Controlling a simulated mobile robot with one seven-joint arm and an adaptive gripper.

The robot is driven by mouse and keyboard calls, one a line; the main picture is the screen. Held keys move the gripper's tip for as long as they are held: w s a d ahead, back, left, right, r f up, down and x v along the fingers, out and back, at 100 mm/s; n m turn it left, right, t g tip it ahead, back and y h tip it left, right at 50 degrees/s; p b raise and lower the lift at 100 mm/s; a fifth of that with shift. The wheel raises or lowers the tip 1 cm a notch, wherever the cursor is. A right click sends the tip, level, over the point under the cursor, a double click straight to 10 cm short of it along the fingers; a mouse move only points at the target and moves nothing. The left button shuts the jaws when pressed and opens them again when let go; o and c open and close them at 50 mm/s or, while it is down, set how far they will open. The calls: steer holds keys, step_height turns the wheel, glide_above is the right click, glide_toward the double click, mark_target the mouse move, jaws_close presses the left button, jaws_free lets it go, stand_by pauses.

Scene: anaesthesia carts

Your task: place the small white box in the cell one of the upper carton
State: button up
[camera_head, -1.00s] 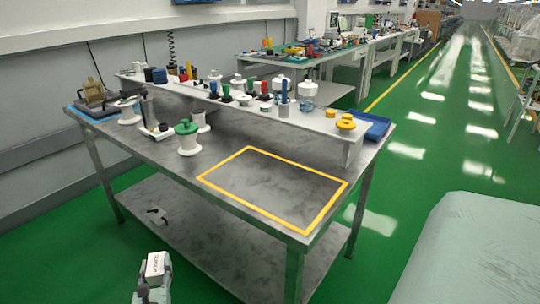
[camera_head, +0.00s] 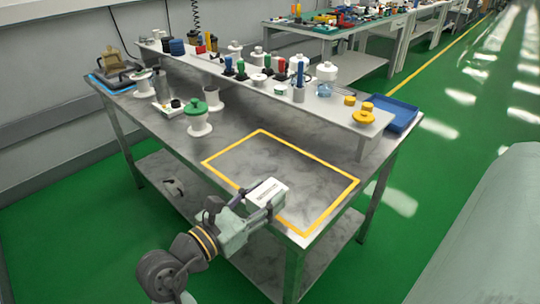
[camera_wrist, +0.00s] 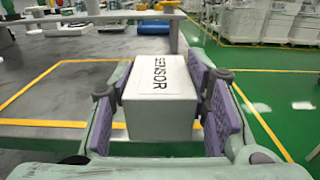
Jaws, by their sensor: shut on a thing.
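The small white box (camera_head: 267,192) is held in my gripper (camera_head: 262,200), over the front edge of the yellow-outlined area on the metal table. In the wrist view the box (camera_wrist: 160,95) sits between the two purple-padded fingers, with the printed word "SENSOR" on its top. My gripper (camera_wrist: 163,112) is shut on it. The box looks roughly level, and I cannot tell its exact height above the table. No carton with cells can be made out in these frames.
The yellow outline (camera_head: 205,162) on the metal table (camera_head: 240,125) encloses a bare area. A raised white shelf (camera_head: 345,120) behind it carries several spools, bottles and yellow parts. A blue tray (camera_head: 402,115) lies at the back right. A green-topped spool (camera_head: 198,118) stands to the left.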

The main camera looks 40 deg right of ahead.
steer(key=w+b, duration=0.1)
steer(key=b, duration=0.1)
steer(key=w+d+f+b, duration=0.1)
steer(key=b, duration=0.2)
steer(key=shift+f, duration=0.1)
steer(key=shift+w+d+r+p, duration=0.25)
steer(key=shift+w+p, duration=0.05)
steer(key=shift+w, duration=0.15)
steer(key=shift+w+d+r+p, duration=0.25)
steer(key=shift+w, duration=0.2)
steer(key=w+d, duration=0.1)
steer(key=w, duration=0.2)
steer(key=w+d+p, duration=0.1)
steer(key=w+d, duration=0.1)
steer(key=w, duration=0.1)
steer(key=w+d+f, duration=0.1)
steer(key=w+d, duration=0.1)
steer(key=w, duration=0.1)
steer(key=shift+w+d, duration=0.1)
steer(key=shift+d, duration=0.15)
steer(key=shift+w+d+f+p, duration=0.15)
steer(key=shift+f+p, duration=0.35)
steer(key=shift+f, duration=1.4)
steer(key=shift+f, duration=0.15)
steer(key=o, duration=1.2)
steer(key=shift+o, duration=0.2)
steer(key=a+b, duration=0.2)
steer(key=a, duration=1)
steer(key=shift+s, duration=0.45)
